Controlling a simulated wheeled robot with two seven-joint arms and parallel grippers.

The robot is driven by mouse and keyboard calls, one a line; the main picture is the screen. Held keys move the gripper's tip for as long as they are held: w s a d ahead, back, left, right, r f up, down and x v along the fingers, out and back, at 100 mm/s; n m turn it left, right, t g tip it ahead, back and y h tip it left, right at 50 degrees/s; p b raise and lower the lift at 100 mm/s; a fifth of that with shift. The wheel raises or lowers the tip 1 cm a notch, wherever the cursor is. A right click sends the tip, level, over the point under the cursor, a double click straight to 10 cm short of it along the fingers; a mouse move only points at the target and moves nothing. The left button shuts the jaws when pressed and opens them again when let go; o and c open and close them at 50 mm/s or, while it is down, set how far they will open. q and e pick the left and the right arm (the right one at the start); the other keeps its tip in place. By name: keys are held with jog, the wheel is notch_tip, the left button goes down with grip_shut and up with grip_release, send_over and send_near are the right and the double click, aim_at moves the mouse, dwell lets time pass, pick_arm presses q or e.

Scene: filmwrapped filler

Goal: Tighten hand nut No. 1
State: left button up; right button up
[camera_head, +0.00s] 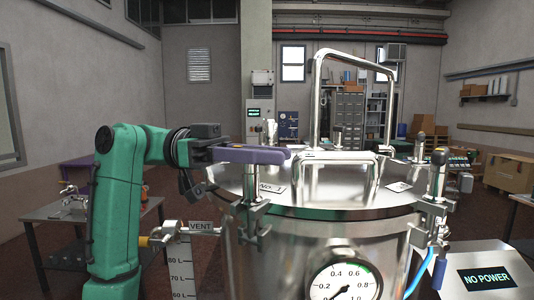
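The steel vessel's round lid (300,200) fills the middle of the view. The "No. 1" label (271,188) lies on its front left edge, beside a clamp (252,215) with an upright post. My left gripper (250,155) has purple fingers and reaches in level from the left. Its near finger crosses in front of the top of this post, so hand nut No. 1 is hidden. The finger gap is hidden too, so I cannot tell whether it grips the nut. My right gripper is not in view.
A tall steel handle (316,95) rises from the lid. Another clamp with a hand nut (438,157) stands at the front right rim. A pressure gauge (344,284), a VENT valve (172,231) and a "NO POWER" panel (485,278) are at the front.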

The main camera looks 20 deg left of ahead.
aim_at(266, 149)
pick_arm(q)
jog(key=o, duration=0.3)
jog(key=shift+r, duration=0.3)
notch_tip(266, 149, up, 8)
jog(key=shift+r, duration=0.15)
notch_tip(266, 149, up, 11)
jog(key=p, duration=0.4)
